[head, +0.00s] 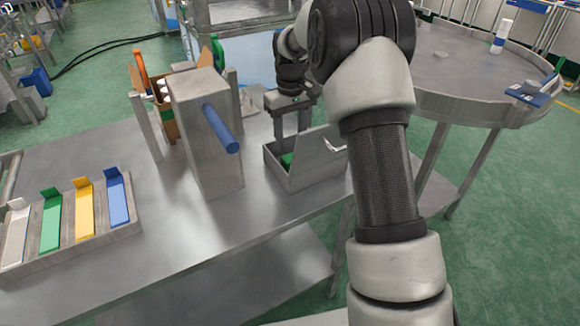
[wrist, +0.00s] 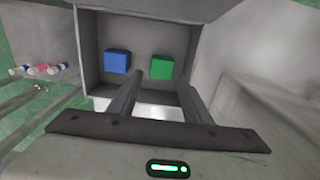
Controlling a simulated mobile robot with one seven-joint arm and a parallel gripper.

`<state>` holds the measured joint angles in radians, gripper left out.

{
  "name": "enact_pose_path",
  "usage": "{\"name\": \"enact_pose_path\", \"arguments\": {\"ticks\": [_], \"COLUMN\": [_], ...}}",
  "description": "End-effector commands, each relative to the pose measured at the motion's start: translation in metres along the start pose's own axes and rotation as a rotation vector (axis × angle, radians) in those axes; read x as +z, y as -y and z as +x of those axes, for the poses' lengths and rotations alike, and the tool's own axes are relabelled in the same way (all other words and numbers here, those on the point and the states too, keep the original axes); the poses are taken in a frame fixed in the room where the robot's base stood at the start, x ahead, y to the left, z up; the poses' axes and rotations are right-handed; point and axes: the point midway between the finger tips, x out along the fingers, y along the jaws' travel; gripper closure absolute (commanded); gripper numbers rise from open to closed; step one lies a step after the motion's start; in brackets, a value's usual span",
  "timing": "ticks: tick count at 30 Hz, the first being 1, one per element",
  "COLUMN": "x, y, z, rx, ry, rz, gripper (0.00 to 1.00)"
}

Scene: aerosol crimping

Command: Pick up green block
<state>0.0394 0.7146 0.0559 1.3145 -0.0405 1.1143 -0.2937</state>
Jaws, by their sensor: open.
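The green block (wrist: 162,67) lies on the floor of a grey metal box (wrist: 87,60), right of a blue block (wrist: 117,62). In the head view a piece of the green block (head: 287,160) shows inside the box (head: 300,178), partly hidden by its wall. My gripper (wrist: 158,92) is open and empty above the box. Its two fingers point down toward the box, and the green block appears between and beyond their tips. In the head view my gripper (head: 291,128) hangs over the box's back side; its tips are hard to make out.
The box stands on a metal table (head: 200,235). A tall grey press (head: 205,130) with a blue handle stands close to its left. A rack with coloured strips (head: 85,225) lies at the left. A round table (head: 455,75) stands at the right. The table's front middle is clear.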

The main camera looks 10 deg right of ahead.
Motion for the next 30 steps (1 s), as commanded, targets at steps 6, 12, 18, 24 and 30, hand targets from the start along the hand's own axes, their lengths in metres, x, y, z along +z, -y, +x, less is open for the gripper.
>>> {"name": "enact_pose_path", "arguments": {"ticks": [6,12,18,24,30], "x": [0.0,0.002,0.004,0.003,0.003], "y": [0.0,0.002,0.004,0.003,0.003], "z": [0.019,0.036,0.067,0.071,0.071], "rx": [0.0,0.0,0.0,0.001,0.001], "ry": [0.0,0.001,0.003,-0.001,-0.001], "rz": [0.0,0.0,0.0,0.0,0.0], "gripper": [0.55,0.55,0.55,0.55,0.74]}}
